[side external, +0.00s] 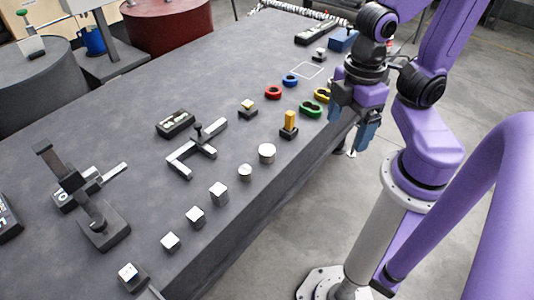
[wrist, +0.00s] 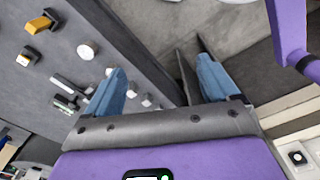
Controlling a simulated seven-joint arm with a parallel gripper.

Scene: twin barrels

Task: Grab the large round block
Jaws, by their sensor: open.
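The large round block (side external: 267,153) is a short pale metallic cylinder near the table's front edge. In the wrist view a round pale block (wrist: 86,50), which looks like the same one, lies left of my fingers. My gripper (side external: 347,133) has blue fingers and hangs at the table's edge, to the right of the block and apart from it. In the wrist view my gripper (wrist: 160,68) is open, with nothing between its fingers. A smaller round block (side external: 245,172) stands just left of the large one.
Square blocks (side external: 218,193) continue the row to the left. A yellow upright peg on a dark base (side external: 289,125) stands between the large block and my gripper. Green (side external: 311,109), red (side external: 273,92) and blue rings lie behind. A grey L-shaped fixture (side external: 182,165) is left of the block.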

